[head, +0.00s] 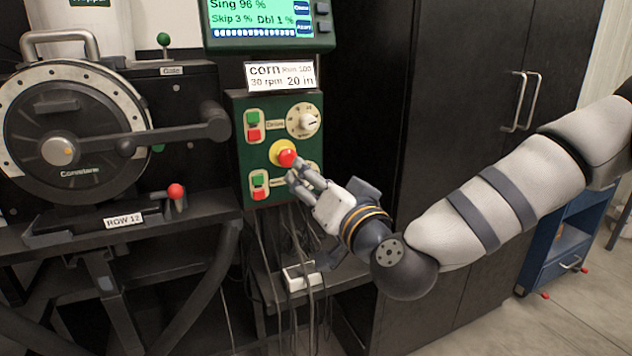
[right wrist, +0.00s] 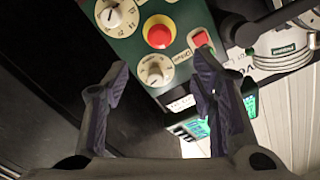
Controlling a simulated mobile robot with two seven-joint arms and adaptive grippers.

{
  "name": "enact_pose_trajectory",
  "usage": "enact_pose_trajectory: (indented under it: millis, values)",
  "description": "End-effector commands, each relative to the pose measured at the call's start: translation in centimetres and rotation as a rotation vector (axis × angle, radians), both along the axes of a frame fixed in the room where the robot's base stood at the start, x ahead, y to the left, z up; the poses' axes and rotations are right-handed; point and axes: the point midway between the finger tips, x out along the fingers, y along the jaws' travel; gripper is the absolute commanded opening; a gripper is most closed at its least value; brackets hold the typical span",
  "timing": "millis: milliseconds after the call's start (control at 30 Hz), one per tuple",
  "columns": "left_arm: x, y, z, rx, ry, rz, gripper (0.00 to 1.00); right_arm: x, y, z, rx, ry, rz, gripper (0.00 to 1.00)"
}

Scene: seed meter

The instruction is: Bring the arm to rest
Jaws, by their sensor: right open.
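My right gripper (head: 302,181) is in front of the lower right part of the green control box (head: 240,180). Its fingers are apart with nothing between them, as the right wrist view (right wrist: 160,80) also shows. The red stop button (head: 287,157) on its yellow ring sits just above the fingertips in the head view. In the right wrist view the red button (right wrist: 159,34) lies beyond the fingers. I cannot tell whether a fingertip touches the box. The gripper hides part of the lower knob. My right arm reaches in from the right. My left gripper is not in view.
The seed meter (head: 70,130) with its crank handle stands at the left. A green display (head: 262,20) is above the box. Cables hang below it by a small white device (head: 303,277). A black cabinet (head: 470,60) is behind my arm, and a blue cart (head: 560,245) stands right.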

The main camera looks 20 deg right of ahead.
Motion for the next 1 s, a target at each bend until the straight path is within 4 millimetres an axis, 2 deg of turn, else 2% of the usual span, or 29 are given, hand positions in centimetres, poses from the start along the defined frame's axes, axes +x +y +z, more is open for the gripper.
enact_pose_trajectory:
  millis: [367,433,467,567,600,667,700,767,800,867,900,967,1000]
  values:
    - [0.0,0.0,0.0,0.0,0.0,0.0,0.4,0.0,0.0,-0.1,-0.001,0.003,0.002,0.52]
    - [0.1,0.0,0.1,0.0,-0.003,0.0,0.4,-0.3,0.6,-1.7,-0.013,0.043,0.02,0.52]
    - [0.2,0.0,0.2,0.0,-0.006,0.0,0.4,-0.7,1.0,-3.1,-0.022,0.077,0.034,0.52]
    - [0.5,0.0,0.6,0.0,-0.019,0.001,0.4,-3.3,3.1,-10.4,-0.068,0.266,0.116,0.52]
    - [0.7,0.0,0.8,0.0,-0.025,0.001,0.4,-5.1,3.8,-14.0,-0.09,0.365,0.155,0.52]
    - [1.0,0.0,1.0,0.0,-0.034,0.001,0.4,-8.4,4.6,-19.0,-0.12,0.513,0.207,0.52]
    - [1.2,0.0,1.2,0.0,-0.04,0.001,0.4,-10.9,5.0,-22.1,-0.141,0.613,0.241,0.52]
    - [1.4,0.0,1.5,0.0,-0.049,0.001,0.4,-15.2,5.1,-26.3,-0.17,0.763,0.286,0.52]
    - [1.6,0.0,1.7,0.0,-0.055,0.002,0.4,-18.4,5.0,-28.8,-0.19,0.865,0.313,0.52]
    - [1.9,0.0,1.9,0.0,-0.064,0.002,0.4,-23.4,4.4,-32.0,-0.222,1.021,0.35,0.52]
    - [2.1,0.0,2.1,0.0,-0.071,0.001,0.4,-27.0,3.9,-33.8,-0.245,1.124,0.372,0.52]
    - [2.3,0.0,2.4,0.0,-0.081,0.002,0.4,-32.2,2.8,-35.7,-0.278,1.274,0.4,0.52]
    - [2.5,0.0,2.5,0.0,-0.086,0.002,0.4,-35.5,2.0,-36.6,-0.301,1.368,0.414,0.52]
